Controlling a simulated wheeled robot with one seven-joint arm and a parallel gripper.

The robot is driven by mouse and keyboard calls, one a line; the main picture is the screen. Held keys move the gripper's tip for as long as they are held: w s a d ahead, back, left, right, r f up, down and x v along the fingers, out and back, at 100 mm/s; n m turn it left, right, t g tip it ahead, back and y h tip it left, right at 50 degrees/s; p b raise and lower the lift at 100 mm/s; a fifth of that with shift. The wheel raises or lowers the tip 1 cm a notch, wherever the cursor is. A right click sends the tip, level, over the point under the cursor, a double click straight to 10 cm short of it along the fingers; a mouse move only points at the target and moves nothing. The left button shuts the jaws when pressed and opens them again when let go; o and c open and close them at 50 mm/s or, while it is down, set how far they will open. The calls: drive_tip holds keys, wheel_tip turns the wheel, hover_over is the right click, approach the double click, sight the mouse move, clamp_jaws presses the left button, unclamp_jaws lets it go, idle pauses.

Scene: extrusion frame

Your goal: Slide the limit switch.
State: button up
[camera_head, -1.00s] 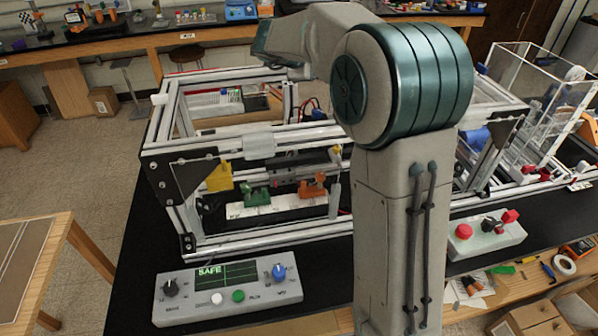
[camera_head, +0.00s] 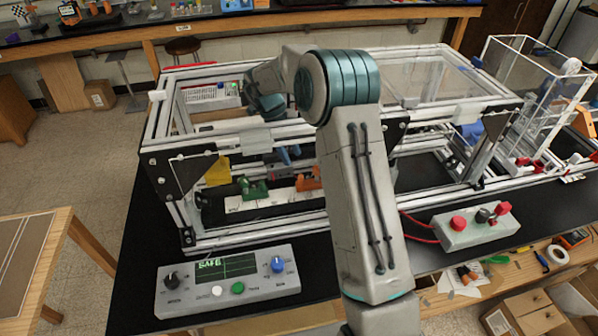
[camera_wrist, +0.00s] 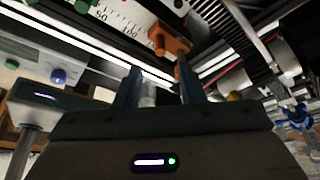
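An orange block (camera_head: 309,179) and a green block (camera_head: 253,189) sit along a white scale strip (camera_head: 243,204) inside the extrusion frame. I cannot tell which is called the limit switch. The orange block also shows in the wrist view (camera_wrist: 168,43), just beyond my fingertips. The numbered scale (camera_wrist: 118,16) lies behind it. My gripper (camera_wrist: 160,72) points at the orange block with its two dark fingers apart. I cannot tell whether the fingers touch the block. In the head view my fingers (camera_head: 289,153) show above the strip, between the two blocks; the arm hides part of the area.
Aluminium bars of the frame (camera_head: 270,243) surround the strip. A control panel (camera_head: 227,282) reading SAFE stands in front. A red-button box (camera_head: 475,229) stands at the right. A yellow piece (camera_head: 218,171) hangs at the frame's left front. The black bench is clear left of the frame.

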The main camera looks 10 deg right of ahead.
drive_tip(key=p+x, duration=0.1)
drive_tip(key=x, duration=0.6)
drive_tip(key=shift+s+d+f, duration=0.1)
drive_tip(key=shift+f, duration=0.2)
